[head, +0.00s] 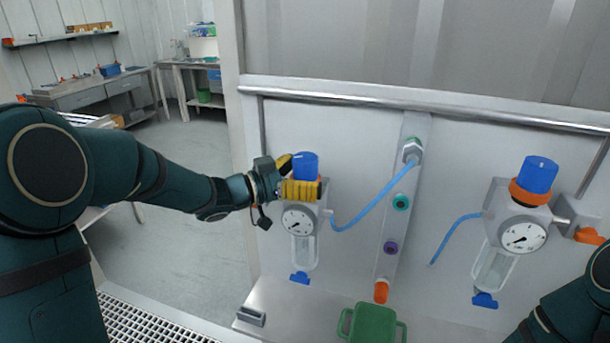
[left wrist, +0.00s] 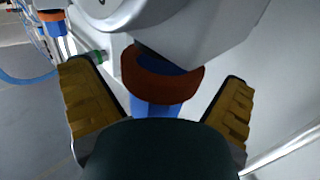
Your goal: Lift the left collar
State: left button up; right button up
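The left vessel (head: 303,241) hangs on the white panel, with a round gauge on its body and a blue knob (head: 306,165) on top. Its orange collar (left wrist: 158,82) sits around the knob's base in the left wrist view; my gripper hides it in the head view. My left gripper (head: 300,184) is at collar height. In the left wrist view, its yellow-padded fingers stand on either side of the collar with visible gaps, so it is open. The right vessel (head: 496,267) has its own orange collar (head: 528,194) and blue knob (head: 537,174). My right gripper is not in view.
A blue hose (head: 372,208) runs from the left vessel to a metal strip with coloured ports (head: 390,247). A horizontal rail (head: 400,101) crosses the panel above. A green container (head: 373,323) stands below, and an orange handle (head: 589,236) is at the right edge.

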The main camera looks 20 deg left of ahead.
pick_arm(q)
jog(key=shift+f, duration=0.1)
jog(key=v, duration=1.2)
